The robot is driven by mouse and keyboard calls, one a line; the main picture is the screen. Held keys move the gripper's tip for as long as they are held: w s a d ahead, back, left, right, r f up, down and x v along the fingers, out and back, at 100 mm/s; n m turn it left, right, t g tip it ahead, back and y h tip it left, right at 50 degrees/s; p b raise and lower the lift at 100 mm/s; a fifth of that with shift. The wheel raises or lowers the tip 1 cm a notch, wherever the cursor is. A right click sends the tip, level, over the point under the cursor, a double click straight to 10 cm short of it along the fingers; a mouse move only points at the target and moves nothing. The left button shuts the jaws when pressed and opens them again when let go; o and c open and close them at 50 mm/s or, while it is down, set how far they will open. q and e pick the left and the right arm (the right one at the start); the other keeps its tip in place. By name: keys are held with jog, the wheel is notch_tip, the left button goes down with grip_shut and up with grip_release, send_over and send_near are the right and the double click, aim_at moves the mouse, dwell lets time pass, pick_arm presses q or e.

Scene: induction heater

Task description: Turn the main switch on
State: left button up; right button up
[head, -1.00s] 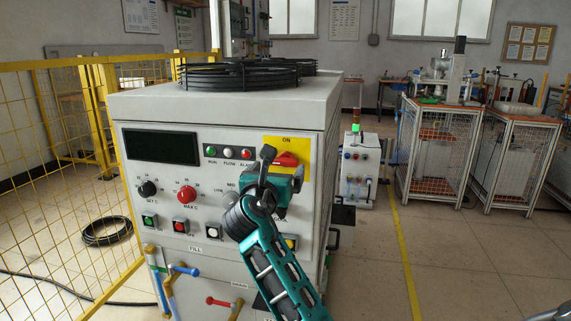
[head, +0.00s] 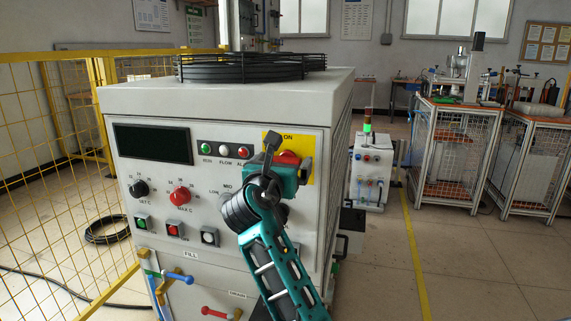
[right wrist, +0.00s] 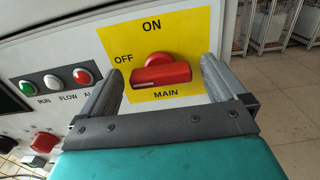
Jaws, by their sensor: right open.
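The main switch (right wrist: 160,75) is a red knob with a bar handle on a yellow plate (right wrist: 190,32). In the right wrist view its bar lies roughly level, with OFF printed to its left, ON above and MAIN below. In the head view the switch (head: 289,157) is partly hidden by my right gripper (head: 289,154). The right gripper (right wrist: 161,70) is open, with one finger to each side of the red handle; a gap shows on both sides. I cannot tell how far the fingertips are from the panel. My left gripper is not in view.
The white heater cabinet (head: 225,105) carries a dark display (head: 156,144), lamps, knobs and push buttons left of the switch. A yellow mesh fence (head: 50,180) stands at left. Open floor (head: 485,265) lies at right.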

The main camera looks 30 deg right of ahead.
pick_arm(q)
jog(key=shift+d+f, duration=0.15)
pick_arm(e)
jog(key=shift+c, duration=0.2)
jog(key=c, duration=1)
jog(key=shift+r+m+p, duration=0.15)
jog(key=shift+m+p, duration=0.35)
jog(key=shift+p, duration=0.35)
jog(key=shift+m+p, duration=1.1)
jog(key=shift+d+m+p, duration=0.1)
jog(key=shift+m+p, duration=0.2)
jog(key=shift+m, duration=0.2)
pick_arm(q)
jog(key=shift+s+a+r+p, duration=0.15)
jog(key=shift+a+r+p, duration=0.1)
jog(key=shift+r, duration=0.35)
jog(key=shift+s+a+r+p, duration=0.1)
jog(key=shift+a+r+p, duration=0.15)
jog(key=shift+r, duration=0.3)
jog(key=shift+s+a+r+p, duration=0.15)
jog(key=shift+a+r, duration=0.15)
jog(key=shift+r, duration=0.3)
pick_arm(e)
jog(key=shift+s+f+m, duration=0.1)
jog(key=shift+f+m, duration=0.05)
jog(key=shift+m, duration=1.7)
jog(key=shift+f+m, duration=0.1)
jog(key=shift+m, duration=1.75)
